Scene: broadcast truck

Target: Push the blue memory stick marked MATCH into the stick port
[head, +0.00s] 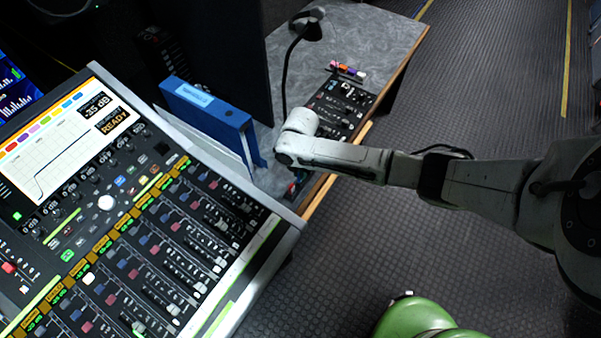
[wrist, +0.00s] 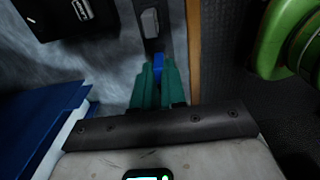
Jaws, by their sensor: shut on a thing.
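In the wrist view my gripper (wrist: 159,72) has green fingers shut on a small blue stick (wrist: 158,66), whose end shows between the fingertips. Any marking on the stick cannot be read. The stick is above or at a dark strip (wrist: 172,45) along the desk's edge; I cannot tell whether it touches. A grey rounded piece (wrist: 150,22) sits on that strip just beyond the stick. I cannot make out the stick port for sure.
A blue binder (head: 215,115) stands on the grey desk (head: 355,35), left of my gripper. A fader panel (head: 345,105) and several small coloured pieces (head: 348,70) lie beyond it, near a gooseneck lamp (head: 288,75). The large mixing console (head: 130,220) fills the left. Floor at right is open.

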